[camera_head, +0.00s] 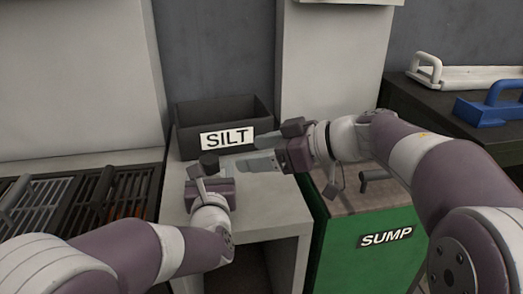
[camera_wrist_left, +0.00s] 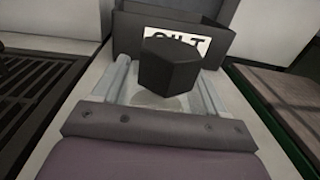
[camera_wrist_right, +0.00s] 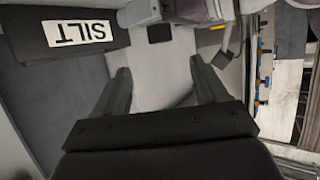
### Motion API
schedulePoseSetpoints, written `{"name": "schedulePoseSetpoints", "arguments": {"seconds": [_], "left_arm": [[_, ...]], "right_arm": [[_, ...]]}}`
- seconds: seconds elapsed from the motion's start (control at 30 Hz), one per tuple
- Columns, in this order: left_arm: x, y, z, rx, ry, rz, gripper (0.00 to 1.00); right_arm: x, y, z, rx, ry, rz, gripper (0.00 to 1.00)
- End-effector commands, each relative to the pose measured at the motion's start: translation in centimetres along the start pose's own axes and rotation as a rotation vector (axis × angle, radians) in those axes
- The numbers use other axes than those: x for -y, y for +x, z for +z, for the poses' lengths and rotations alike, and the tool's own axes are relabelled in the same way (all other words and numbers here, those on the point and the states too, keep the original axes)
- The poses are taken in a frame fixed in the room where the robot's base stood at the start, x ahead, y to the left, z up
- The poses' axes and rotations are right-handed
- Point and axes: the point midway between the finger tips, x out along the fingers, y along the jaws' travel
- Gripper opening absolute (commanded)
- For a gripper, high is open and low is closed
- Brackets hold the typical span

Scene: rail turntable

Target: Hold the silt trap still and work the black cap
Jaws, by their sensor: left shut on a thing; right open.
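The black cap (camera_head: 209,160) shows above the grey worktop, in front of the SILT bin. In the left wrist view it is a many-sided dark block (camera_wrist_left: 170,66) on the pale silt trap (camera_wrist_left: 160,99). My left gripper (camera_wrist_left: 160,88) is shut on the trap, one finger along each side. The head view mostly hides the trap. My right gripper (camera_head: 232,160) is open, reaching in from the right, its fingertips just right of the cap in the head view. Its fingers (camera_wrist_right: 163,75) stand wide apart and empty. I cannot tell its exact gap to the cap.
The dark SILT bin (camera_head: 183,116) stands behind on the worktop (camera_head: 275,208). A green SUMP box (camera_head: 340,266) is at right, under my right arm. Black grates (camera_head: 100,200) lie at left. A blue-handled block (camera_head: 487,108) and a white one (camera_head: 465,78) sit far right.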

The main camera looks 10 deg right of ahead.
Motion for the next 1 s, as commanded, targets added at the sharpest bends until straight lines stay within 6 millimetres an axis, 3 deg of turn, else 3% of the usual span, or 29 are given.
{"name": "schedulePoseSetpoints", "arguments": {"seconds": [0.5, 0.7, 0.93, 1.0], "left_arm": [[0.0, 0.0, 0.0, 0.001, 0.000, 0.000, 0.18], [0.0, 0.0, 0.0, 0.001, 0.000, 0.000, 0.18], [0.0, 0.0, 0.0, 0.001, 0.000, 0.000, 0.18], [0.0, 0.0, 0.0, 0.001, 0.000, 0.000, 0.18]], "right_arm": [[0.3, 10.3, 0.0, 0.001, 0.004, -0.006, 0.72], [0.2, 11.8, 0.0, 0.000, 0.004, -0.003, 0.72], [0.2, 11.9, 0.0, 0.000, 0.004, -0.002, 0.72], [0.2, 11.9, 0.0, 0.000, 0.004, -0.002, 0.50]]}}
